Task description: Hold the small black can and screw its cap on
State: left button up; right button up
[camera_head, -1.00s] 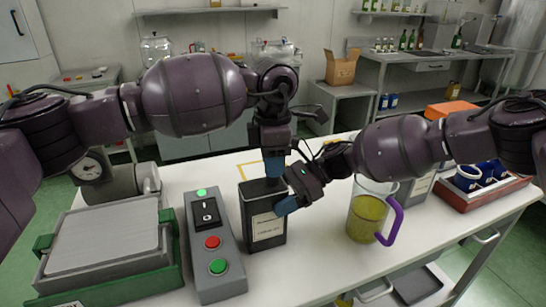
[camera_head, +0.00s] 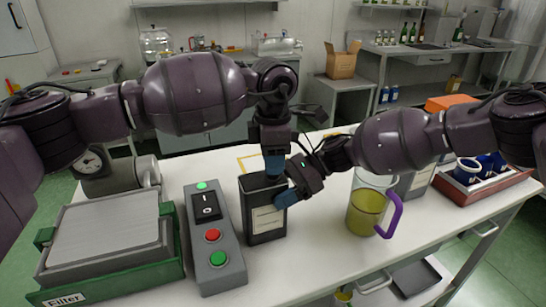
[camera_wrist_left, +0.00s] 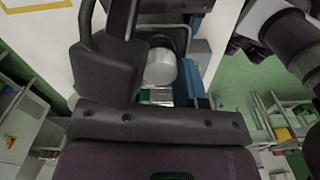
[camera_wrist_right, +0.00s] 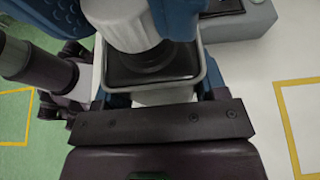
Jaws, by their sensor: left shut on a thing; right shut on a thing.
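The small black can (camera_head: 262,216), with a pale label, stands upright on the white table. My right gripper (camera_head: 283,194) is shut on the can's body from the right. Its blue fingers flank the can in the right wrist view (camera_wrist_right: 165,92). My left gripper (camera_head: 274,170) points down over the can's top and is shut on the white cap (camera_wrist_right: 118,22). The cap also shows as a pale disc in the left wrist view (camera_wrist_left: 160,68). The cap is over the dark neck of the can; I cannot tell whether it is seated.
A grey switch box (camera_head: 216,245) stands just left of the can, and a green-framed filter unit (camera_head: 107,250) further left. A jug of yellow-green liquid (camera_head: 364,212) with a purple handle is close on the right. A red tray with dark blue cups (camera_head: 462,190) is far right.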

pick_arm(q)
jog(key=shift+f, duration=0.35)
jog(key=o, duration=0.5)
jog(key=shift+c, duration=0.2)
pick_arm(e)
grip_shut()
pick_arm(q)
jog(key=o, duration=0.4)
jog(key=shift+r, duration=2.25)
